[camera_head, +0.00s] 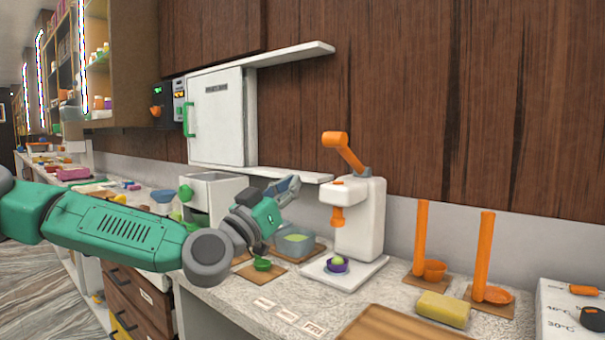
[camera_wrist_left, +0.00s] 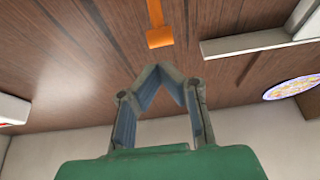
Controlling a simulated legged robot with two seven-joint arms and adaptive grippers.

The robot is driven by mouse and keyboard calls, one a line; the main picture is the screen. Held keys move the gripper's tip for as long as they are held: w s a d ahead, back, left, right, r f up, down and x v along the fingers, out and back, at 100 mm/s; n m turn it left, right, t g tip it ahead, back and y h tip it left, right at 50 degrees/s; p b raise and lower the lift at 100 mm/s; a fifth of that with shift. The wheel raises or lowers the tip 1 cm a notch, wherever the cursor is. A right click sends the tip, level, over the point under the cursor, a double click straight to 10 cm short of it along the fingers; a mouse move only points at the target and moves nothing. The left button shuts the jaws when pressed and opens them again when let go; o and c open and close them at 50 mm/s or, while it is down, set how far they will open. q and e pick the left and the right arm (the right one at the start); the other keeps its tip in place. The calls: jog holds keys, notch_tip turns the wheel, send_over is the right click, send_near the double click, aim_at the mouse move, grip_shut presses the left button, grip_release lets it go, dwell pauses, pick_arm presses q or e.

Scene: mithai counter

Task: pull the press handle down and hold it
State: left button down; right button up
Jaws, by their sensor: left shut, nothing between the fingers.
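The white press (camera_head: 360,215) stands on the counter right of the middle. Its orange handle (camera_head: 345,152) slants up and to the left from the top, with a thick round end. An orange nozzle (camera_head: 337,216) points down over a small purple cup (camera_head: 336,265) with a pale green ball in it. My left gripper (camera_head: 292,186) is left of the press, lower than the handle end and apart from it. Its fingertips meet with nothing between them, as the left wrist view (camera_wrist_left: 160,68) shows. An orange bar, seemingly the handle (camera_wrist_left: 159,32), shows above them there. My right gripper is out of view.
A white wall cabinet (camera_head: 218,117) with a shelf hangs behind my left gripper.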

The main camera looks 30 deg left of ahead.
pick_arm(q)
jog(key=v, duration=0.3)
jog(key=shift+s+a+f, duration=0.1)
jog(key=shift+s+f, duration=0.05)
jog(key=shift+f, duration=0.05)
dwell(0.4)
